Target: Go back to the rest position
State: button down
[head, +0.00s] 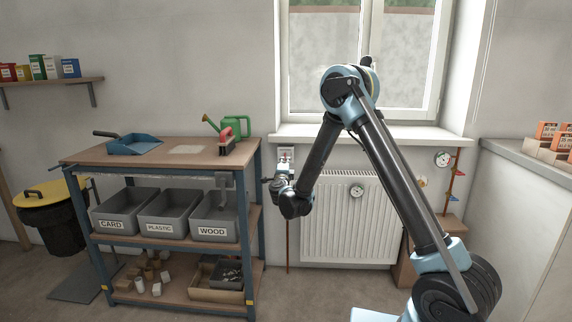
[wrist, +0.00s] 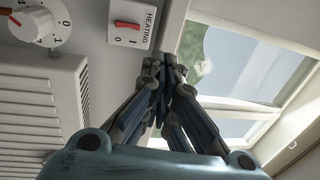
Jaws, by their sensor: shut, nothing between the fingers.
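My gripper (head: 268,181) is at the end of my bent arm, in front of the wall between the workbench and the radiator. In the wrist view my gripper's fingers (wrist: 168,62) come together at the tips and hold nothing. A white switch plate marked HEATING (wrist: 143,36) with a red rocker (wrist: 127,25) is just left of the fingertips in that view, with a gap between them in the picture. A white dial with a red pointer (wrist: 32,24) is at its upper left. My arm's rest position is not marked in either view.
The workbench (head: 110,152) with grey bins, a blue dustpan (head: 135,146) and a green watering can (head: 236,126) stands close left of my gripper. The radiator (head: 345,225) and window sill (head: 300,131) are behind my arm. A counter (head: 520,158) is at right.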

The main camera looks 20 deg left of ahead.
jog(key=d+r+n+g+y, duration=0.1)
jog(key=d+r+n+y, duration=0.1)
jog(key=d+r+n, duration=0.3)
jog(key=d+r+n+g+y, duration=0.1)
jog(key=d+r+n+y, duration=0.15)
jog(key=r, duration=0.45)
jog(key=s+d+r+n+g, duration=0.2)
jog(key=s+d+n, duration=0.1)
jog(key=d, duration=0.3)
jog(key=s+d+r+n+g, duration=0.1)
jog(key=s+d+n+g, duration=0.15)
jog(key=d, duration=0.35)
jog(key=s+d+f+n+g+h, duration=0.1)
jog(key=s+d+f+g+h, duration=0.2)
jog(key=s+d+f, duration=0.4)
jog(key=s+d+f+g+h, duration=0.3)
jog(key=s+d+f, duration=0.4)
jog(key=s+d, duration=1)
jog(key=s+d+f+n+g+h, duration=0.1)
jog(key=s+d+f+g+h, duration=0.2)
jog(key=s+d+f, duration=0.4)
jog(key=s+d+g, duration=0.1)
jog(key=s+d, duration=0.4)
jog(key=s, duration=0.2)
jog(key=shift+s+d+f+n, duration=0.2)
jog(key=shift+f+n, duration=0.05)
jog(key=shift+n, duration=0.05)
jog(key=shift+g, duration=0.25)
